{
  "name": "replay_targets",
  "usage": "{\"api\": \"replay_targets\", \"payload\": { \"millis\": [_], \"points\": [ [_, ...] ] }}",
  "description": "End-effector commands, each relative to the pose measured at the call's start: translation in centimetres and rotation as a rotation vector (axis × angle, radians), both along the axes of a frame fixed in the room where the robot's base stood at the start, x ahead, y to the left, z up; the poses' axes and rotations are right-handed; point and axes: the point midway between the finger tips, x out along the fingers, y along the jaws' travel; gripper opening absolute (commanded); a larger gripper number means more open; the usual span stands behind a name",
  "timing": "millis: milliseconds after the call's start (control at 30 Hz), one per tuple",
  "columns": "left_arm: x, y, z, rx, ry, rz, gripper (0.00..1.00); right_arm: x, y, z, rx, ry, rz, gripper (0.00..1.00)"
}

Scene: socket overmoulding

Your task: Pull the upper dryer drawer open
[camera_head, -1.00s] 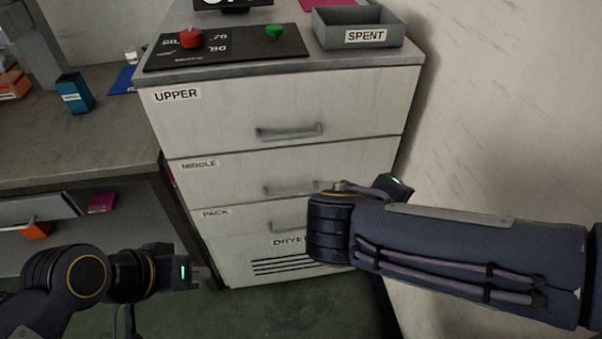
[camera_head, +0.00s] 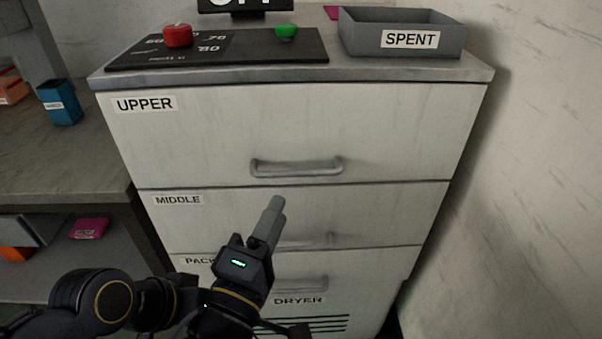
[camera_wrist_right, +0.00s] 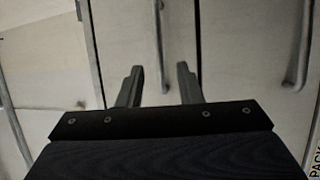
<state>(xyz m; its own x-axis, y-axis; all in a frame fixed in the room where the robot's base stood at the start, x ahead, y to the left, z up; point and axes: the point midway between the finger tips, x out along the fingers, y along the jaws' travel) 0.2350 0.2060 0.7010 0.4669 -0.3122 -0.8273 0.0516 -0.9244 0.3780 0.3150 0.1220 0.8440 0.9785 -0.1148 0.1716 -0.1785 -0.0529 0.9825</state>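The upper dryer drawer (camera_head: 370,125) is a pale front labelled UPPER and appears closed. Its grey bar handle (camera_head: 297,167) is near the front's lower edge. My right gripper (camera_head: 272,212) is below that handle, in front of the middle drawer, fingers pointing up and away. In the right wrist view its two fingers (camera_wrist_right: 158,85) are apart with nothing held. The middle drawer's handle (camera_wrist_right: 160,45) shows beyond the gap, and I see no contact.
The middle drawer (camera_head: 400,210) and the lower PACK drawer (camera_head: 365,270) appear closed. On the dryer top are a panel (camera_head: 240,47) with red (camera_head: 177,36) and green (camera_head: 286,31) buttons, and a SPENT tray (camera_head: 455,40). A wall (camera_head: 550,180) stands on the right.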

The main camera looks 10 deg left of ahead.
Motion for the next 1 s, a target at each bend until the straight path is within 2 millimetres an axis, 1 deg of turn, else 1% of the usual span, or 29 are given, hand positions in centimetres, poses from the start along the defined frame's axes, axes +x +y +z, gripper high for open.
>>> {"api": "replay_targets", "payload": {
  "millis": [300,433,600,833,867,1000],
  "points": [
    [0.0,0.0,1.9,0.000,0.000,0.000,0.00,4.7,-0.7,1.2,0.000,0.000,-0.006,0.32],
    [0.0,0.0,2.4,0.000,0.000,0.000,0.00,6.3,-0.9,1.4,0.001,0.000,-0.004,0.32],
    [0.0,0.0,2.6,0.000,0.000,0.000,0.00,7.3,-1.0,1.4,0.001,0.001,-0.003,0.32],
    [0.0,0.0,2.6,0.000,0.000,0.000,0.00,7.3,-1.0,1.3,0.000,0.001,-0.002,0.32],
    [0.0,0.0,2.6,0.000,0.000,0.000,0.00,7.3,-1.0,1.3,0.001,0.001,-0.003,0.30],
    [0.0,0.0,2.6,0.000,0.000,0.000,0.00,7.3,-1.0,1.3,0.001,0.001,-0.003,0.11]
  ]
}}
